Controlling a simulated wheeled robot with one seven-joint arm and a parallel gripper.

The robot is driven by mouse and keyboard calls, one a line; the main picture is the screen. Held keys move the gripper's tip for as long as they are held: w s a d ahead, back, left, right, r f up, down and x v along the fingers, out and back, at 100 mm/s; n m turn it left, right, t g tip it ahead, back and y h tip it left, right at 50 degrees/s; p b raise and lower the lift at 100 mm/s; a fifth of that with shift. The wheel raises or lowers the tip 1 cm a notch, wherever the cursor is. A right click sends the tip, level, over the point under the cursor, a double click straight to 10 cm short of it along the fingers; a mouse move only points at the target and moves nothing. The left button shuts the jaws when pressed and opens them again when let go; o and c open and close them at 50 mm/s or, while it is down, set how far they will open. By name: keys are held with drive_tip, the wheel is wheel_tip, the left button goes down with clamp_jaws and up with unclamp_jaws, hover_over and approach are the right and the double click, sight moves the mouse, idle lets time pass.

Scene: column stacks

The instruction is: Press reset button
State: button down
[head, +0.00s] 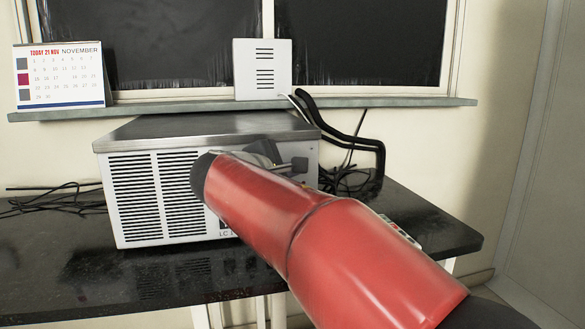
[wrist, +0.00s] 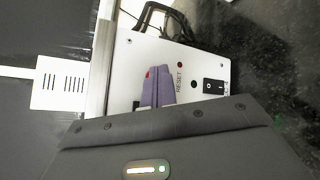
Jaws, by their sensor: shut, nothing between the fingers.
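The white front panel (wrist: 127,65) of a metal-topped box shows in the wrist view, with a printed RESET label. A small dark red round spot (wrist: 180,64), seemingly the reset button, sits beside that label. My gripper (wrist: 158,69) is shut and empty, its purple fingers pointing at the panel just left of the label. A brighter red spot (wrist: 148,74) shows at the fingers' left edge; I cannot tell whether the fingertips touch the panel. In the head view the box (head: 140,135) stands on the table, and my red arm hides the right part of its front.
A black rocker switch (wrist: 213,87) is right of the label. The black table (head: 75,275) has loose cables (head: 60,200) at left and thick black hoses (head: 350,137) behind the box. A calendar (head: 62,75) and white vented box (head: 262,70) stand on the windowsill.

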drive_tip(key=shift+s+d+b, duration=0.25)
drive_tip(key=shift+s+b, duration=0.15)
drive_tip(key=shift+s, duration=0.35)
drive_tip(key=s+b, duration=0.1)
drive_tip(key=s, duration=0.1)
drive_tip(key=s+d+b, duration=0.1)
drive_tip(key=s, duration=0.1)
drive_tip(key=shift+s+d, duration=0.2)
drive_tip(key=shift+s, duration=0.2)
